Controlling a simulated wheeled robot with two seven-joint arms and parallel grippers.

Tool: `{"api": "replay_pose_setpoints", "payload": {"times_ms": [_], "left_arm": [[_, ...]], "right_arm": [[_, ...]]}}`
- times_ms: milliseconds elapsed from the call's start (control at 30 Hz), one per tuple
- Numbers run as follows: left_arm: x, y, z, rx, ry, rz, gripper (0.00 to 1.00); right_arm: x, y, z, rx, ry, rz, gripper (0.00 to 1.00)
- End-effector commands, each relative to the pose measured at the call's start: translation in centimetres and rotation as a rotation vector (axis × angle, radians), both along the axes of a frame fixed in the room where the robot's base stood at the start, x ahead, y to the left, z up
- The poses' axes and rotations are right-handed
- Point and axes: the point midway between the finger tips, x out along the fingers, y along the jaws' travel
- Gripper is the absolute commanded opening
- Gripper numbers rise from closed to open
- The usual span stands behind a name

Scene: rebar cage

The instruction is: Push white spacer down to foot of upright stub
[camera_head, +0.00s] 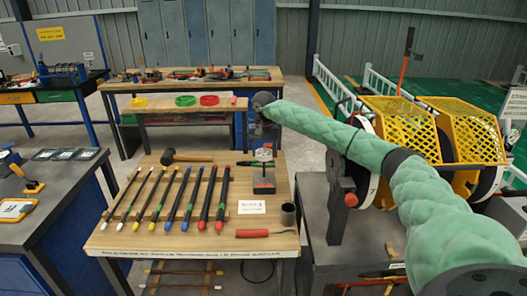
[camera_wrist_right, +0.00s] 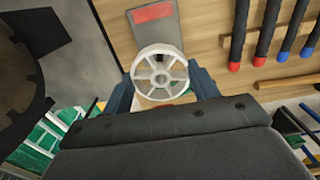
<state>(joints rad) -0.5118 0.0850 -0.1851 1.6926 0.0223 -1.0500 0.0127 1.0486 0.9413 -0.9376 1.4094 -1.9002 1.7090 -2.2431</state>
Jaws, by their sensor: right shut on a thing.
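The white spacer (camera_wrist_right: 159,72) is a spoked wheel-like ring. In the right wrist view it sits between the two blue-grey fingers of my right gripper (camera_wrist_right: 162,88), which is shut on it. In the head view my right gripper (camera_head: 265,145) points down over a dark block with a red band (camera_head: 264,187) on the wooden table, and the spacer is too small there to make out clearly. The upright stub is not clearly visible; the spacer and gripper cover that spot, so I cannot tell how the spacer sits on it. My left gripper is not in view.
Several dark rods (camera_head: 186,197) with coloured ends lie left of the block on the table (camera_head: 150,240). A mallet (camera_head: 187,157) lies behind them. A white card (camera_head: 251,207), a dark cup (camera_head: 288,214) and a red-handled tool (camera_head: 265,233) lie in front of the block.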

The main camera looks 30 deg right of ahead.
Motion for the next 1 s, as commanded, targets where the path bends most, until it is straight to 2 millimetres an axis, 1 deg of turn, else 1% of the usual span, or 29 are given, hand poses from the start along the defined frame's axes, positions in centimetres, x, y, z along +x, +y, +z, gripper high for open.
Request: {"api": "replay_pose_setpoints", "payload": {"times_ms": [267,1000], "left_arm": [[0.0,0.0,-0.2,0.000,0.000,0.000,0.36],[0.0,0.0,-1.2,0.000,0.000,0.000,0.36]], "right_arm": [[0.0,-0.1,-0.3,-0.001,0.001,-0.001,0.32],[-0.1,0.0,-2.1,0.000,0.004,0.000,0.32]]}}
